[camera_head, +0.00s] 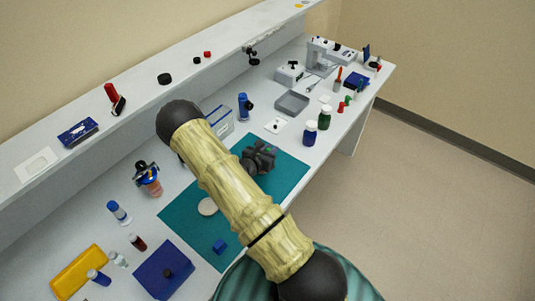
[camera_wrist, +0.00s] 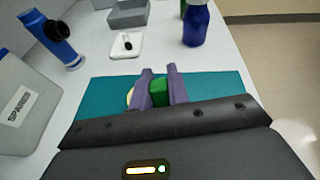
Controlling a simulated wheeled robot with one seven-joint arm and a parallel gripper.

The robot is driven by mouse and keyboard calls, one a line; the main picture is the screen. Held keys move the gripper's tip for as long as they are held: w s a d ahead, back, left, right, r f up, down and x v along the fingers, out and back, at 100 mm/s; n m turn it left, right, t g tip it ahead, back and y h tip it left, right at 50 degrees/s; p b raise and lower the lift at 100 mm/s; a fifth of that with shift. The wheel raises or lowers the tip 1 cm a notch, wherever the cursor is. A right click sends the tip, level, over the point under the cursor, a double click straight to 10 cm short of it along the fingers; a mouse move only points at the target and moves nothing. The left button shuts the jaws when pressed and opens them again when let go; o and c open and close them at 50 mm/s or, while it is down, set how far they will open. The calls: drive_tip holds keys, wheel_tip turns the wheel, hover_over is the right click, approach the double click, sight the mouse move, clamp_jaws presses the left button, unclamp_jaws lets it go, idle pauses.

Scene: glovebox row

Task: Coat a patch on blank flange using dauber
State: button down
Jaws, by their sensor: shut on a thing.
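My gripper (camera_head: 258,158) is above the far part of the teal mat (camera_head: 286,177). In the wrist view its two purple-grey fingers (camera_wrist: 160,88) are shut on a small green piece (camera_wrist: 158,94). It may be the dauber, but most of it is hidden by the fingers and gripper body. A round cream disc (camera_head: 207,206), which looks like the blank flange, lies flat on the mat, partly beside my arm. A sliver of cream (camera_wrist: 130,95) shows left of the fingers in the wrist view. I cannot tell whether the green piece touches anything.
A blue block (camera_head: 220,246) and a dark blue box (camera_head: 165,270) lie nearer. Blue (camera_head: 310,133) and green (camera_head: 324,117) bottles, a white tile (camera_head: 276,125) and a grey tray (camera_head: 291,103) stand beyond the mat. A box marked SPARES (camera_wrist: 25,105) is at left.

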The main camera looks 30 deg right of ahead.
sight(268, 149)
drive_tip(key=shift+s+r+p, duration=0.1)
drive_tip(key=shift+r+p, duration=1.7)
drive_tip(key=shift+r, duration=1.1)
drive_tip(key=shift+a, duration=0.1)
drive_tip(key=shift+s+a+f+t, duration=0.1)
drive_tip(key=shift+a+f+t, duration=0.05)
drive_tip(key=shift+a+t, duration=0.2)
drive_tip(key=s+a+f+n+t+y, duration=0.1)
drive_tip(key=s+a+n+t+y, duration=0.1)
drive_tip(key=a, duration=0.7)
drive_tip(key=s+a+n+t+y, duration=0.3)
drive_tip(key=s+a+n+y, duration=0.1)
drive_tip(key=a, duration=0.6)
drive_tip(key=shift+s+f+n+b, duration=0.3)
drive_tip(key=shift+f+b, duration=0.1)
drive_tip(key=shift+b, duration=0.05)
